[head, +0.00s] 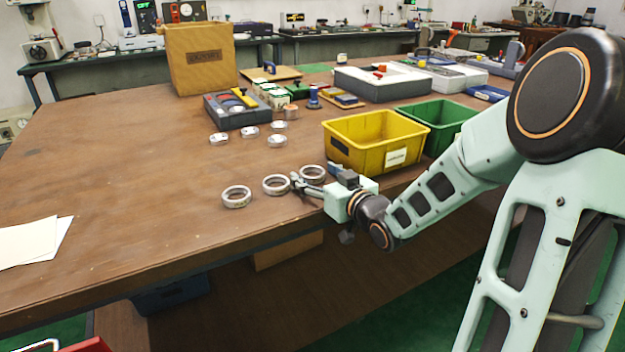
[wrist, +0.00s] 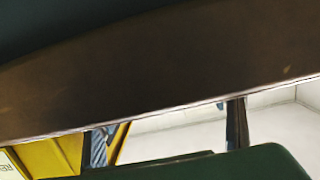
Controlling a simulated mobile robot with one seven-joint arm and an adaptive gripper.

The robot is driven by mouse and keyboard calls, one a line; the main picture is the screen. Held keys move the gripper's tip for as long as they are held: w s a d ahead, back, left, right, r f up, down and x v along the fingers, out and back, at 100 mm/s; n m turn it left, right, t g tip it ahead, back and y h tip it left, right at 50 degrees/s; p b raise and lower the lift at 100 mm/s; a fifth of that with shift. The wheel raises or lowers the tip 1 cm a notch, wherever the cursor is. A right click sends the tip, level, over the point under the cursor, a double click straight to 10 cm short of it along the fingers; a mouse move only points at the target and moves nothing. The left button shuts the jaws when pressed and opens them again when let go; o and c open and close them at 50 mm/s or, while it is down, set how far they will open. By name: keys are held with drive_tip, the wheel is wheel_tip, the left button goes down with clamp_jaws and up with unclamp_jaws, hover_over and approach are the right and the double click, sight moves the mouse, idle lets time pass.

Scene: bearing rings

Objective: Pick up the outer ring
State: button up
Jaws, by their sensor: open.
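Several metal rings lie on the brown table. The larger ones are in a row near its front edge: a left ring (head: 236,197), a middle ring (head: 276,185) and a right ring (head: 313,173). I cannot tell which is the outer ring. My gripper (head: 300,184) is open, low beside the middle and right rings, and partly overlaps the right ring in the head view. Whether it touches either one is unclear. In the wrist view my gripper (wrist: 168,125) shows two fingers apart with no ring between them.
Smaller metal parts (head: 219,139) lie farther back. A yellow bin (head: 375,140) and a green bin (head: 436,122) stand right of the rings. A grey tray (head: 237,118) and a cardboard box (head: 200,60) stand behind. Paper (head: 30,242) lies left; the table's left-middle is clear.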

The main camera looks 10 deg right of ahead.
drive_tip(key=shift+w, duration=0.1)
drive_tip(key=shift+c, duration=0.3)
drive_tip(key=c, duration=1.3)
